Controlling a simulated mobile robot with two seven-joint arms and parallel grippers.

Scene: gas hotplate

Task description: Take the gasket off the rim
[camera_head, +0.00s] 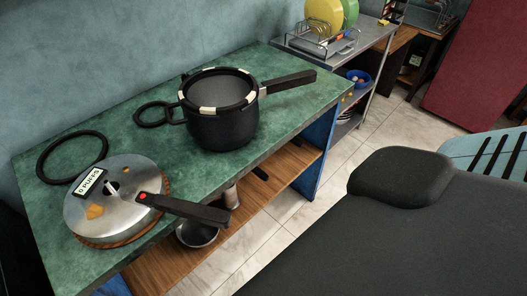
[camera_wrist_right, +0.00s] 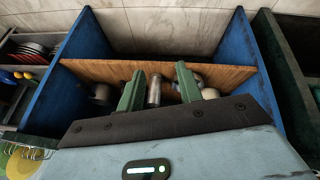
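A black pot (camera_head: 222,128) with a long black handle stands upright on the green counter in the head view. A dark ring with cream-white segments, which looks like the gasket (camera_head: 248,97), lies around the pot's rim. A separate plain black ring (camera_head: 72,156) lies flat on the counter at the left. A steel lid (camera_head: 112,208) with a black handle and a label rests on a round wooden trivet (camera_head: 95,243). My right gripper (camera_wrist_right: 160,72) is open and empty in the right wrist view, facing the cabinet under the counter, away from the pot. My left gripper is not in view.
The green counter (camera_head: 180,180) has free room between lid and pot. Below it is a wooden shelf (camera_head: 275,190) between blue panels, with metal items. A metal rack (camera_head: 330,45) with yellow and green plates stands at the back right. A red panel (camera_head: 475,80) is further right.

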